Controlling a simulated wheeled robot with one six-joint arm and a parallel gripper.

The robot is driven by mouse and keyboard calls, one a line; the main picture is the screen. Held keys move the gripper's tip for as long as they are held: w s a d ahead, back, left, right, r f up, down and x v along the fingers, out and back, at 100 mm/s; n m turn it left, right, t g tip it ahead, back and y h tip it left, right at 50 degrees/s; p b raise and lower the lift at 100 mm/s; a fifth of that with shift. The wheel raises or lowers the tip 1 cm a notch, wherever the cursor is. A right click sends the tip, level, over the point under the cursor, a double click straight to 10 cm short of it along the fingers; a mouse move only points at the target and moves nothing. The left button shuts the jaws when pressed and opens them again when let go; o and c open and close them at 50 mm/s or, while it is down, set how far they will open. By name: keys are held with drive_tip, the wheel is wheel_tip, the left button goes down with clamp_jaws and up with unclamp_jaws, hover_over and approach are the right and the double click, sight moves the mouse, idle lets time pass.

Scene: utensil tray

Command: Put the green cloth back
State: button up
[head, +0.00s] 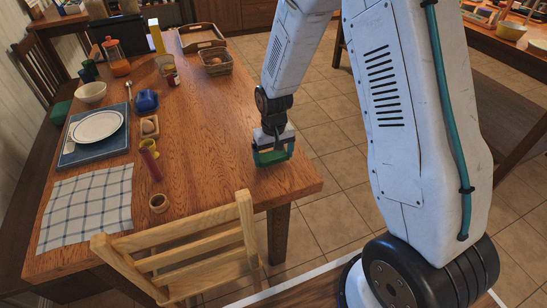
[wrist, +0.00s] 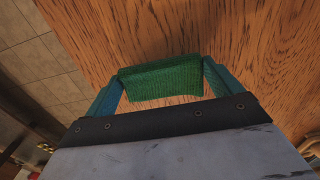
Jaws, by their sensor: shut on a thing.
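The green cloth (wrist: 160,78) is a small folded knit piece held between the two fingers of my gripper (wrist: 161,84) in the wrist view. In the head view my gripper (head: 271,155) hangs over the right edge area of the wooden table, and the green cloth (head: 270,157) shows between its fingers. The gripper is shut on the cloth. I cannot tell whether the cloth touches the tabletop.
The wooden table (head: 205,150) is clear around my gripper. A wooden tray (head: 201,36), a basket (head: 215,62), a plate (head: 97,126) and a checked cloth (head: 88,205) lie farther off. A wooden chair (head: 185,255) stands at the near side.

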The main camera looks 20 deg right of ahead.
sight(274, 155)
drive_tip(key=shift+f, duration=0.7)
drive_tip(key=shift+f, duration=0.1)
drive_tip(key=o, duration=0.7)
wheel_tip(274, 155, up, 12)
drive_tip(key=s+d+r, duration=0.2)
drive_tip(key=s+r, duration=1.1)
drive_tip(key=r, duration=0.2)
drive_tip(key=shift+t, duration=0.6)
drive_tip(key=s+r, duration=0.1)
drive_tip(key=s, duration=0.4)
drive_tip(key=s+r, duration=0.2)
drive_tip(key=s, duration=0.3)
drive_tip(key=s+d+r, duration=0.1)
drive_tip(key=s, duration=0.5)
drive_tip(key=shift+s+r, duration=0.1)
drive_tip(key=shift+r, duration=0.3)
